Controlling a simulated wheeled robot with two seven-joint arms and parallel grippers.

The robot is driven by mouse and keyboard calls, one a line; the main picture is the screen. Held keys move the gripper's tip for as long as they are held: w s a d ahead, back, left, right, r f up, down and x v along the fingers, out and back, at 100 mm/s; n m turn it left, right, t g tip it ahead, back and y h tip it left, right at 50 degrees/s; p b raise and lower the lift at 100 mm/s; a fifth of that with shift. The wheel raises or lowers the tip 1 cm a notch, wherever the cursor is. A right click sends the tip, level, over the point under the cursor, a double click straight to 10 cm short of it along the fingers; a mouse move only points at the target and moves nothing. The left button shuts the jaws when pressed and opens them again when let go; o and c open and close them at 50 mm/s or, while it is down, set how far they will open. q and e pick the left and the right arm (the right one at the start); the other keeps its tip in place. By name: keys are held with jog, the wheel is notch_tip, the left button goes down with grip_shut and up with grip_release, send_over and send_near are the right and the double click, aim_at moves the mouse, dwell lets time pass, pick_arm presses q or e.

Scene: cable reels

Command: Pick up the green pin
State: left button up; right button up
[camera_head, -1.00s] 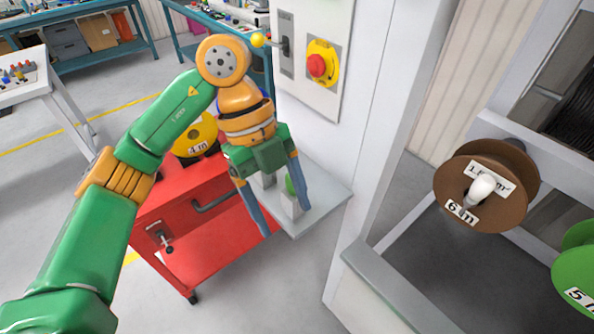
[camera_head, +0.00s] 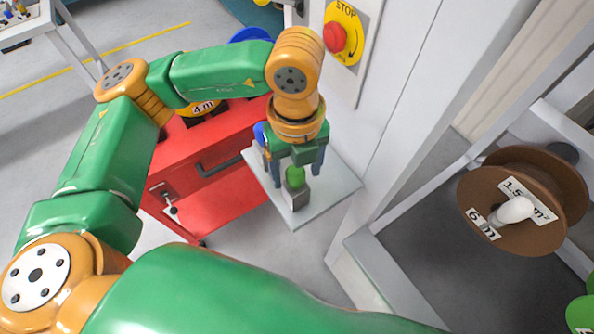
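The green pin (camera_head: 295,176) stands upright in a small grey block (camera_head: 296,196) on a pale shelf (camera_head: 325,192) fixed to the white cabinet. My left gripper (camera_head: 296,180) points down over the shelf with its fingers spread, one on each side of the pin. The gripper body hides the upper part of the pin. I cannot tell whether the fingers touch it. My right gripper does not show.
A red cart (camera_head: 215,165) with a yellow 4 m reel (camera_head: 203,109) stands left of the shelf. A red STOP button (camera_head: 335,37) is on the cabinet above. A brown 6 m reel (camera_head: 480,209) and part of a green reel (camera_head: 580,314) hang at the right.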

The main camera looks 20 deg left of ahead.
pick_arm(q)
jog(key=shift+s+r, duration=0.15)
jog(key=shift+s, duration=0.2)
grip_shut()
jog(key=shift+w, duration=0.15)
jog(key=shift+w+r, duration=0.1)
jog(key=shift+r, duration=0.05)
notch_tip(320, 180, up, 10)
jog(key=shift+f+b, duration=0.15)
jog(key=shift+b, duration=0.3)
